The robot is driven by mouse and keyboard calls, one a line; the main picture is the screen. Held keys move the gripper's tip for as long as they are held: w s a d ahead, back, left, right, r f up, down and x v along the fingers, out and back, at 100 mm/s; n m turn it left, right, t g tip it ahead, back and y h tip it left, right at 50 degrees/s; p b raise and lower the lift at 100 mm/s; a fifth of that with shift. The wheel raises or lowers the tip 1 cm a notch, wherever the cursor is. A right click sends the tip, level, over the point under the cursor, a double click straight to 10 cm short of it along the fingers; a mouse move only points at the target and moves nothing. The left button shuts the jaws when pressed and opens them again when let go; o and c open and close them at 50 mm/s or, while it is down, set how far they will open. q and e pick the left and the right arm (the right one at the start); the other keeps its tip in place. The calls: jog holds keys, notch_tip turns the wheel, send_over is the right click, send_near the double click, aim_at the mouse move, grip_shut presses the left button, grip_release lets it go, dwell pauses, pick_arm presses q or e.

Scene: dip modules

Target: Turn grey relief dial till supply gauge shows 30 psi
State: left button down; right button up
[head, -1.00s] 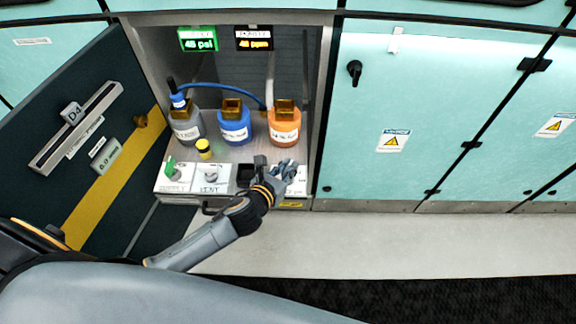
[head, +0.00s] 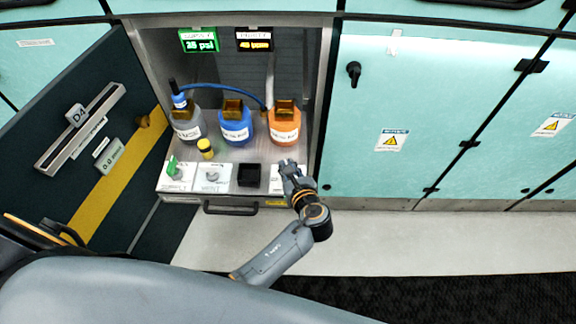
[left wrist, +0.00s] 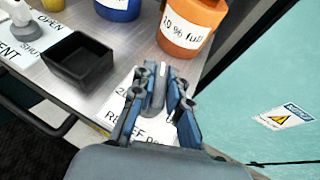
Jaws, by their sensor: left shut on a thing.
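The grey relief dial (left wrist: 157,92) shows in the left wrist view between the fingers of my left gripper (left wrist: 160,86). The gripper is shut on it from above. The dial sits on a white panel lettered RELIEF psi (left wrist: 120,114), partly covered by the fingers. In the head view my left gripper (head: 290,170) is at the right end of the counter and hides the dial. The green supply gauge (head: 199,40) at the cabinet top reads a blurred value, perhaps 35 psi or 25 psi. My right gripper is not in view.
A yellow ppm display (head: 254,39) hangs beside the gauge. Grey (head: 187,127), blue (head: 235,125) and orange (head: 284,124) bottles stand behind the panels. A black tray (head: 249,176), a vent panel (head: 212,178) and a green-handled valve (head: 173,166) lie left of my gripper.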

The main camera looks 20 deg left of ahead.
pick_arm(q)
jog(key=shift+n+g+y, duration=0.3)
jog(key=shift+n+y, duration=0.1)
jog(key=c, duration=1.3)
grip_release()
notch_tip(320, 180, up, 10)
jog(key=shift+f, duration=0.1)
